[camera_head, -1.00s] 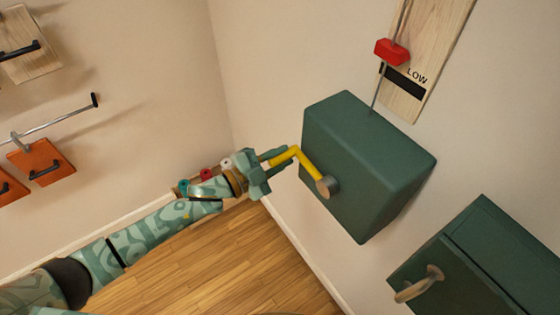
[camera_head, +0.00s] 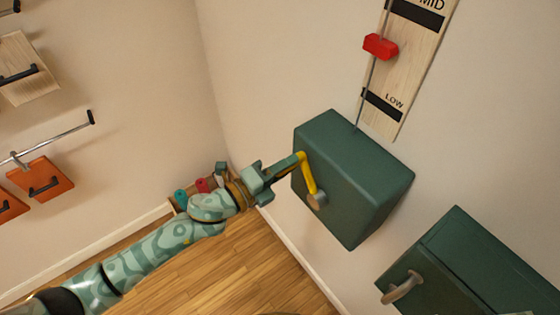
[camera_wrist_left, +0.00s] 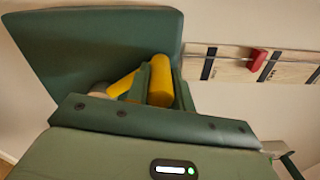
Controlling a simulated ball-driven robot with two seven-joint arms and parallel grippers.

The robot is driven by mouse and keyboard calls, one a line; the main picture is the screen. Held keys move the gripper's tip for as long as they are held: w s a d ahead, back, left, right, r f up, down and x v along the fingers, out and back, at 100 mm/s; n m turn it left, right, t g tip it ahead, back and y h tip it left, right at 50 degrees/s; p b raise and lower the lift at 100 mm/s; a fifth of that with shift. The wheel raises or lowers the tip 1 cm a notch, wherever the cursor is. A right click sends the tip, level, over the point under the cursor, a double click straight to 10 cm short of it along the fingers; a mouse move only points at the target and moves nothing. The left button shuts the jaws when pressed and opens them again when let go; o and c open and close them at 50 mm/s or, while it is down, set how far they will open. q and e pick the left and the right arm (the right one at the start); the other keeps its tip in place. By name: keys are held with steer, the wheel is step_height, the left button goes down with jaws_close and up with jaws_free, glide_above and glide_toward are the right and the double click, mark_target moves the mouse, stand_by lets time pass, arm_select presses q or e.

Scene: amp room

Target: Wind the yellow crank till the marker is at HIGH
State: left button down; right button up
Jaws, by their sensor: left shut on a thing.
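The yellow crank (camera_head: 308,175) sits on the side of a dark green box (camera_head: 352,178) on the wall. My left gripper (camera_head: 292,163) is shut on the crank's handle, at the crank's upper end. The yellow handle (camera_wrist_left: 161,80) also shows between the fingers in the left wrist view. The red marker (camera_head: 380,46) is on a thin rod in front of a wooden scale board (camera_head: 412,60). It stands between the LOW band (camera_head: 382,104) and the MID band (camera_head: 416,14), nearer MID. HIGH is out of the head view. My right gripper is not in view.
A second green box (camera_head: 462,262) with a pale handle (camera_head: 402,287) is at the lower right. Orange panels (camera_head: 42,181) and a metal rail (camera_head: 60,134) are on the left wall. Small coloured items stand in a tray (camera_head: 178,206) in the corner.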

arm_select(q)
steer(key=shift+s+d+r+m, duration=0.55)
steer(key=shift+r+m, duration=0.1)
steer(key=shift+m, duration=0.15)
steer(key=c, duration=1.3)
jaws_free()
steer(key=shift+c, duration=0.2)
steer(key=shift+o, duration=0.7)
steer(key=shift+s+f, duration=0.1)
steer(key=shift+s, duration=0.1)
steer(key=shift+f, duration=0.1)
